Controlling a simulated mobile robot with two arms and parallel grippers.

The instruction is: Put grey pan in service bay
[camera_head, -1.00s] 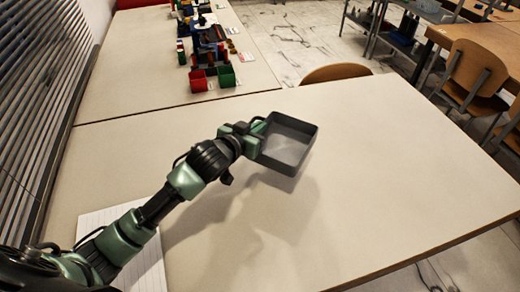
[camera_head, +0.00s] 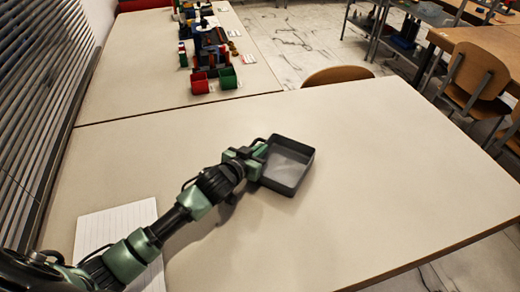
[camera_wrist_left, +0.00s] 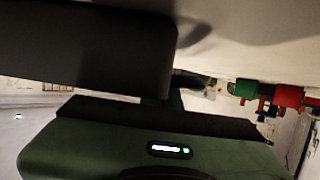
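The grey pan (camera_head: 287,166) is a dark, square, open tray, empty inside, right of the middle of the head view. It looks level and at or very close to the tabletop; I cannot tell if it touches. My left gripper (camera_head: 258,160) is at the pan's left wall and looks shut on it, though the fingertips are hidden. In the left wrist view, the pan's dark side (camera_wrist_left: 90,50) fills the upper left, close against the gripper. My right gripper is not in view. Nothing marked as a service bay can be made out.
A white lined sheet (camera_head: 92,232) lies on the near table (camera_head: 400,170), left, partly under my left arm. Red (camera_head: 199,83) and green (camera_head: 227,79) bins stand on the far table. A chair (camera_head: 338,75) stands at the back edge. The near table's right side is clear.

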